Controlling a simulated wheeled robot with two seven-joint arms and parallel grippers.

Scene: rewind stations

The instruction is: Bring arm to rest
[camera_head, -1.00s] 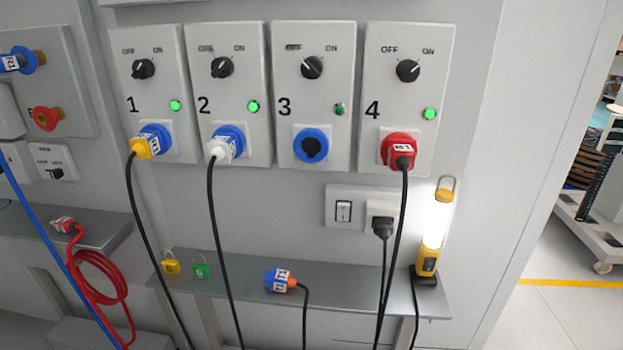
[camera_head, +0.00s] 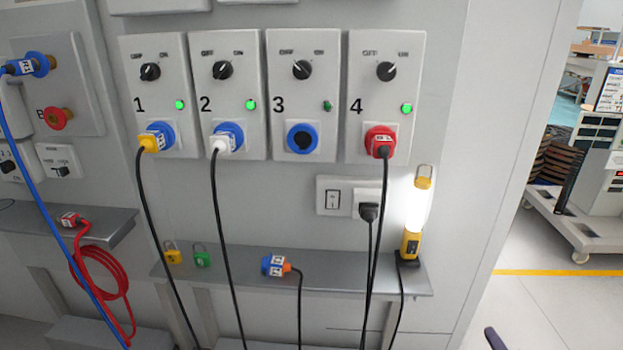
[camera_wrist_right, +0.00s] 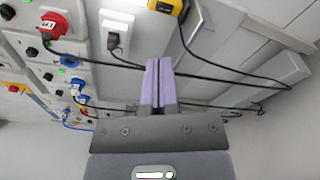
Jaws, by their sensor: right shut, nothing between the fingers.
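My right gripper (camera_head: 494,339) barely shows at the bottom edge of the head view, right of the shelf; only a small dark part of it is visible there. In the right wrist view its two purple fingers (camera_wrist_right: 158,84) are pressed together, shut and empty. They are in front of the grey panel, apart from the sockets and the lamp. My left gripper is in neither view.
Four numbered switch boxes line the wall; box 4 holds a red plug (camera_head: 380,141). Socket 3 (camera_head: 302,138) is empty. A shelf (camera_head: 340,274) below carries padlocks, a blue plug (camera_head: 272,265) and a lit yellow lamp (camera_head: 411,243). Black cables hang down.

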